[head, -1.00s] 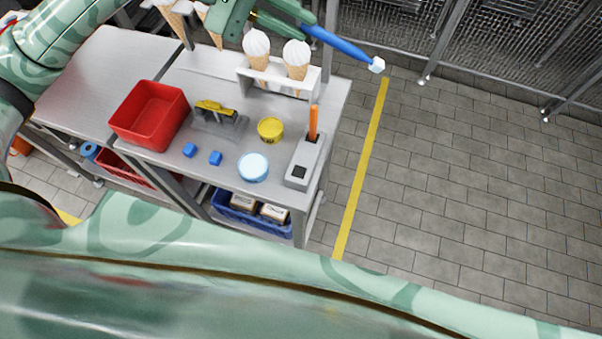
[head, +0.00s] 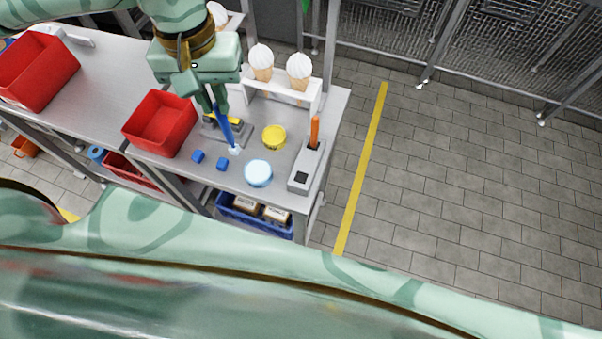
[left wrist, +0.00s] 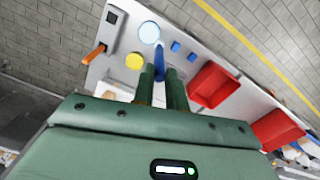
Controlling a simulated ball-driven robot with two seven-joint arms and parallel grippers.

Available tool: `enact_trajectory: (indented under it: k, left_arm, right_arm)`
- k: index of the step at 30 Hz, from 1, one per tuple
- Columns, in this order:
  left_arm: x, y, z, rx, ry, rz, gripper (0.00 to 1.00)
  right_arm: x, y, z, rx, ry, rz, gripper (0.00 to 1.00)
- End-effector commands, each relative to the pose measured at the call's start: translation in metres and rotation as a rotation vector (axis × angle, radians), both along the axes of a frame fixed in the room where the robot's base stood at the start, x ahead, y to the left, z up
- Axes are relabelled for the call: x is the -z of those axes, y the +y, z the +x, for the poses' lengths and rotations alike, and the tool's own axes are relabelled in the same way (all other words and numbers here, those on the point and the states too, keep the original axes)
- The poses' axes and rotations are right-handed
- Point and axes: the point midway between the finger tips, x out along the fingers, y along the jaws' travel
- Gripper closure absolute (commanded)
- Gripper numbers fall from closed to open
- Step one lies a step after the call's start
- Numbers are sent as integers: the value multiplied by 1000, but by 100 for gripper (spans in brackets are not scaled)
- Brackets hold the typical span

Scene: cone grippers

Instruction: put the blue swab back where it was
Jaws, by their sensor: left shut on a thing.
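The blue swab (head: 224,127) is held in my left gripper (head: 217,106), handle up and white tip downward, slightly tilted. In the head view its tip shows near the blue cubes; I cannot tell whether it touches the table. In the left wrist view the swab (left wrist: 160,62) points away from between the shut fingers (left wrist: 160,88). A grey holder block (head: 307,163) stands at the table's right edge. An orange-handled piece (head: 314,132) stands in its far part, and a dark square opening (head: 301,176) in its near part is empty. My right gripper is not in view.
A white rack (head: 282,91) holds two ice-cream cones behind.

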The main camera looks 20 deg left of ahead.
Motion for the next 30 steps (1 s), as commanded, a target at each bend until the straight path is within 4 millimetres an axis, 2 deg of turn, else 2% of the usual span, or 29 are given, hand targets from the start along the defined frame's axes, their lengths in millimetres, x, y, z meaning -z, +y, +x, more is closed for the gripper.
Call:
enact_trajectory:
  k: [5, 10, 13, 16, 23, 27, 30]
  left_arm:
    - [18, -41, 6, 5, 4, 7, 100]
    - [40, -91, 14, 2, 5, 5, 100]
    - [64, -106, 17, -2, 7, 5, 100]
    - [79, -118, 20, -3, 5, 5, 100]
    - [98, -133, 23, -3, 5, 5, 100]
    - [122, -133, 22, -4, 7, 6, 100]
    - [129, -133, 23, -3, 3, 7, 100]
  right_arm:
    - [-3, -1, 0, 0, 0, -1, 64]
    - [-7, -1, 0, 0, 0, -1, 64]
    - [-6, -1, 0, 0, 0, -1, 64]
    - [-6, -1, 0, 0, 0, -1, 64]
    - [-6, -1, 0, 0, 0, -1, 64]
    - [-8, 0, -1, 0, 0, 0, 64]
    - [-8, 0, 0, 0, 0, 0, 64]
